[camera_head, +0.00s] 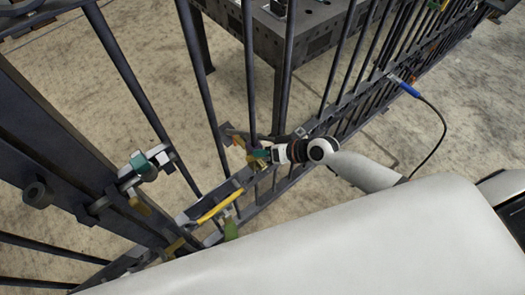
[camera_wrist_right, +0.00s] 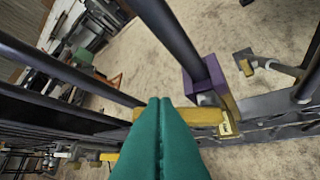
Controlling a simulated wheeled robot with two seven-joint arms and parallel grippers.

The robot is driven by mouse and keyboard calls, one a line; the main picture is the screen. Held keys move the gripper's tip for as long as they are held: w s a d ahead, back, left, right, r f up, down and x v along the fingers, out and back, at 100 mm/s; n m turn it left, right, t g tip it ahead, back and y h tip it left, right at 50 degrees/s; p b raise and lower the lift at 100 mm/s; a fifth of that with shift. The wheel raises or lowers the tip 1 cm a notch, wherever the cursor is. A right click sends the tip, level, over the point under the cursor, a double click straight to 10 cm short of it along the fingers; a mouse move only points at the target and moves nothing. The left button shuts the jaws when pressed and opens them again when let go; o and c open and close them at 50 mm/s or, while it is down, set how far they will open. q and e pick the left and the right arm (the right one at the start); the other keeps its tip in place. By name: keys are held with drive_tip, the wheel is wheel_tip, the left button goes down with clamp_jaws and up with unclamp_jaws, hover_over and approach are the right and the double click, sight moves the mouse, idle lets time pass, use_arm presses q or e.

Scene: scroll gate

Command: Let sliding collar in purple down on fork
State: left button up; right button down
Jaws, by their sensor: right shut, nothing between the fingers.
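The purple sliding collar (camera_wrist_right: 208,76) is a square block around a dark upright bar of the gate, right of centre in the wrist view. A grey metal part and a yellow upright piece (camera_wrist_right: 228,104) sit at its lower edge. I cannot tell for sure which part is the fork, or whether the collar rests on it. My right gripper's green fingers (camera_wrist_right: 159,104) are shut with nothing between them, left of the collar and apart from it. In the head view the right gripper (camera_head: 262,156) is among the bars, and the collar is not clear there.
A yellow bar (camera_wrist_right: 180,116) lies by the fingertips. Dark gate bars (camera_head: 197,80) stand close on both sides. A dark table (camera_head: 318,28) stands behind the gate. A blue-handled cable (camera_head: 405,87) hangs at the right.

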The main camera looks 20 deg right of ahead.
sight(252, 161)
drive_tip(key=h+p, duration=0.1)
drive_tip(key=p, duration=0.2)
drive_tip(key=a+n+h+p, duration=0.1)
drive_tip(key=p, duration=0.2)
drive_tip(key=shift+s+a+p, duration=0.2)
drive_tip(key=shift+s+p, duration=0.1)
drive_tip(key=shift+p, duration=0.1)
drive_tip(key=shift+s+a+f, duration=0.2)
drive_tip(key=shift+a+f, duration=0.35)
drive_tip(key=shift+f, duration=0.2)
drive_tip(key=shift+r, duration=0.1)
